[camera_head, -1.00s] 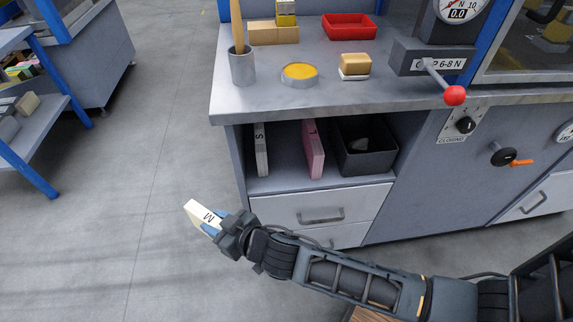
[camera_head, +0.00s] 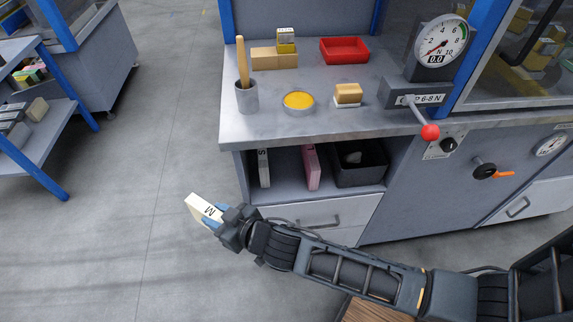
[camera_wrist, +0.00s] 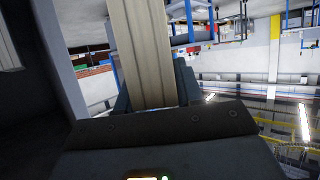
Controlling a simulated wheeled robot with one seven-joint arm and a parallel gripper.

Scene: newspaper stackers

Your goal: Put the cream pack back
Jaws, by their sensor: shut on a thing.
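The cream pack (camera_head: 201,207), marked with an M, is in my gripper (camera_head: 222,222) at the lower left of the head view. My gripper is shut on it and holds it out over the floor, left of the bench's drawers. In the wrist view the cream pack (camera_wrist: 143,50) rises upright between the fingers, its top cut off by the frame. The open shelf (camera_head: 286,190) under the bench top holds a white-grey pack marked S (camera_head: 263,168) at its left and a pink pack (camera_head: 311,167) in its middle, with bare shelf between them.
A dark bin (camera_head: 358,175) fills the shelf's right side. On the bench top (camera_head: 330,120) stand a grey cup with a brush (camera_head: 246,97), a yellow tin (camera_head: 298,101), a tan block (camera_head: 348,93) and a red tray (camera_head: 344,49). A red-knobbed lever (camera_head: 430,132) juts out at right. The floor at left is clear.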

